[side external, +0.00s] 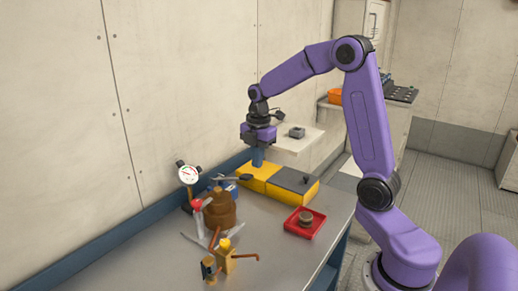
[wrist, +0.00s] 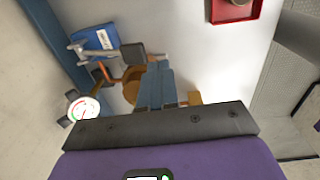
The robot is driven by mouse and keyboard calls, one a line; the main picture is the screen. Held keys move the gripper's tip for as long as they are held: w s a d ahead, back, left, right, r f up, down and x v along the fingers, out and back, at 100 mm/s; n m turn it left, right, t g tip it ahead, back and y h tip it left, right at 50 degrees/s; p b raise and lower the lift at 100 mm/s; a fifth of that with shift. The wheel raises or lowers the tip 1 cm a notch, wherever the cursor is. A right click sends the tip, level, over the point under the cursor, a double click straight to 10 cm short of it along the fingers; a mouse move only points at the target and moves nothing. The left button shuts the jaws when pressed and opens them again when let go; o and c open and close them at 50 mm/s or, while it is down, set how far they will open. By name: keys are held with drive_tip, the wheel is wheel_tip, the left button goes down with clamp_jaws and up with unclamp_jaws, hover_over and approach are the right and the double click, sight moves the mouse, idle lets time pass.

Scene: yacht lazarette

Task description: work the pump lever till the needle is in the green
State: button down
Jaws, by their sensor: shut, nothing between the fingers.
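The round white gauge (side external: 188,174) stands at the left of the bench, and it also shows in the wrist view (wrist: 83,109). Its dial has a reddish mark, but the needle's reading is too small to tell. The brown pump body (side external: 221,210) is beside it. A dark grey bar (side external: 232,178), perhaps the pump lever, sticks out above the pump toward the yellow box; a dark pad shows near the pump in the wrist view (wrist: 131,48).
A yellow box with a grey top (side external: 283,182) lies behind the pump. A red tray (side external: 291,224) holds a round brown part at the right. A yellow-capped fitting with copper pipes (side external: 224,254) stands in front. A blue item with a white label (wrist: 88,40) lies near the pump.

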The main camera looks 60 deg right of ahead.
drive_tip(key=shift+s+r, duration=0.2)
drive_tip(key=shift+r, duration=0.75)
drive_tip(key=shift+s+r, duration=0.15)
drive_tip(key=shift+r, duration=0.75)
drive_tip(key=s+a+m, duration=0.1)
drive_tip(key=s+a, duration=0.5)
drive_tip(key=a, duration=0.3)
drive_tip(key=s+a+f+m, duration=0.2)
drive_tip(key=s+a, duration=0.2)
drive_tip(key=s, duration=0.7)
drive_tip(key=s+a+f+m, duration=0.1)
drive_tip(key=s+a+m, duration=0.1)
drive_tip(key=s, duration=0.9)
drive_tip(key=shift+a+f, duration=0.4)
drive_tip(key=shift+a, duration=0.45)
